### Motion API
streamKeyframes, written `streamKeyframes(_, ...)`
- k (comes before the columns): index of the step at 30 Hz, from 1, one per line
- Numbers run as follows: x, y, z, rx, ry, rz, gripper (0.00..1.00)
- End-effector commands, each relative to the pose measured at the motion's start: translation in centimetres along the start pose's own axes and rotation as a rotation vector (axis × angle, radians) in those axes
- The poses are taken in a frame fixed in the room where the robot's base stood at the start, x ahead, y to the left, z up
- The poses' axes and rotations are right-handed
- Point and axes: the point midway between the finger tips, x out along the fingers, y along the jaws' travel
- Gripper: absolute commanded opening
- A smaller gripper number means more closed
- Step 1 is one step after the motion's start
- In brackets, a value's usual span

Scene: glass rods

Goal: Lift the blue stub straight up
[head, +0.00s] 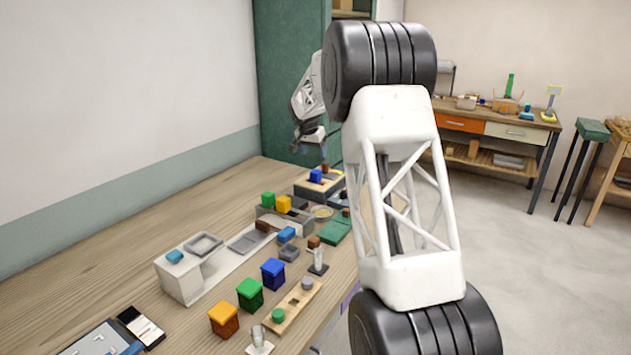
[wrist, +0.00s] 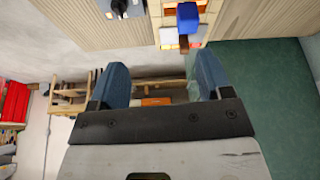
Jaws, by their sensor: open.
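A blue stub (head: 316,175) stands on a low block with a pale wood-toned top, at the far end of the wooden bench in the head view. It also shows at the top edge of the wrist view (wrist: 187,16), ahead of the fingers and a little right of the middle of the gap. My gripper (head: 310,148) hangs above the stub in the head view, small and partly hard to make out. In the wrist view my gripper (wrist: 162,65) has its two blue fingers wide apart, with nothing between them. The stub is apart from both fingers.
A brown piece (head: 325,168) sits close behind the stub. A grey tray with green (head: 268,199) and yellow (head: 284,203) blocks stands nearer. Orange (head: 223,319), green (head: 250,294) and blue (head: 273,273) bins line the front. A green cabinet (head: 285,80) rises behind.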

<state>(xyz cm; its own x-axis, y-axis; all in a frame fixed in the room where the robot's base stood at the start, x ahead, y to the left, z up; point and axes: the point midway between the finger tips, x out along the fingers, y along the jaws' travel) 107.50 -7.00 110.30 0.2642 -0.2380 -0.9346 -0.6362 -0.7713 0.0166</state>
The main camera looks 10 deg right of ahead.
Motion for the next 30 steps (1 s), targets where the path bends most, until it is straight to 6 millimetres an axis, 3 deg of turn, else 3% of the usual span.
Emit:
streamKeyframes(6, 4.7, -2.4, -2.1, 0.042, 0.011, 0.011, 0.72)
streamKeyframes(15, 9.1, -4.6, -4.0, 0.087, 0.026, 0.018, 0.72)
streamKeyframes(30, 10.0, -4.9, -4.4, 0.095, 0.029, 0.020, 0.72)
